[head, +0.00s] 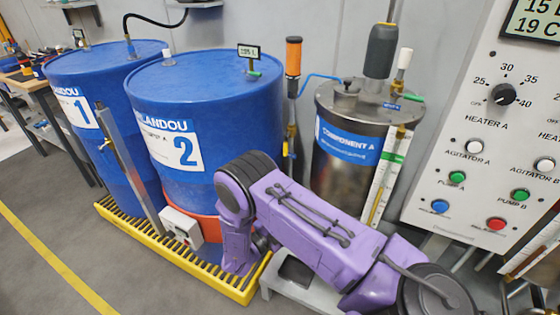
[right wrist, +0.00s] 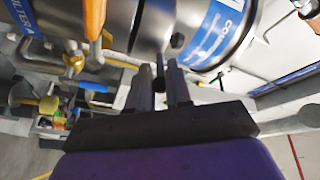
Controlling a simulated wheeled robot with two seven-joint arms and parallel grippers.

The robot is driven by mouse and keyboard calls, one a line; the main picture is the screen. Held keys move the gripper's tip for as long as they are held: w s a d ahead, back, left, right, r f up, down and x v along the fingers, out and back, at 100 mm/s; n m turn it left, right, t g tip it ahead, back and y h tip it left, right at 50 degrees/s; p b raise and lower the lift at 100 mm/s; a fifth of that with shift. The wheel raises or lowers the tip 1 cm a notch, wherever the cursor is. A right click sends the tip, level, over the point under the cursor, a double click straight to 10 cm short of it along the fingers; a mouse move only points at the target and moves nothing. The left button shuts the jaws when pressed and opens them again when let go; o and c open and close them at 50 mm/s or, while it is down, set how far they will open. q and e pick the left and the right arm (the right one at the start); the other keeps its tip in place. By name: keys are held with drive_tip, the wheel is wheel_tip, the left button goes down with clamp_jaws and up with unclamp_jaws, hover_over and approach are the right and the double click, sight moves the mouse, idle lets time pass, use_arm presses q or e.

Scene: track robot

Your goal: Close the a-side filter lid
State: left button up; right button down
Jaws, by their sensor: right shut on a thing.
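In the right wrist view my right gripper (right wrist: 160,72) is closed on a small dark handle (right wrist: 159,84) between its two fingers. Beyond the fingertips is a steel cylinder (right wrist: 105,20) with a blue label (right wrist: 25,18) reading "FILTER A". My left gripper is in neither view.
The Component A tank (head: 335,170) stands behind my arm, with an orange-handled tool (head: 293,57) beside it. Blue drums (head: 205,95) stand on a yellow-edged grate (head: 200,277). The control panel (head: 480,110) is at right. Brass valve fittings (right wrist: 73,62) are left of my fingers.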

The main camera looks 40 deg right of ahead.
drive_tip(key=shift+w+a+f, duration=0.1)
drive_tip(key=shift+w+f, duration=0.1)
drive_tip(key=shift+f, duration=0.15)
drive_tip(key=c, duration=1.4)
unclamp_jaws()
drive_tip(key=shift+o, duration=1.3)
drive_tip(key=shift+w+f, duration=0.1)
drive_tip(key=a+f+b, duration=0.1)
drive_tip(key=a+b, duration=0.2)
drive_tip(key=a, duration=0.7)
drive_tip(key=shift+w+a+f, duration=0.15)
drive_tip(key=shift+w+f, duration=0.15)
drive_tip(key=shift+f, duration=0.05)
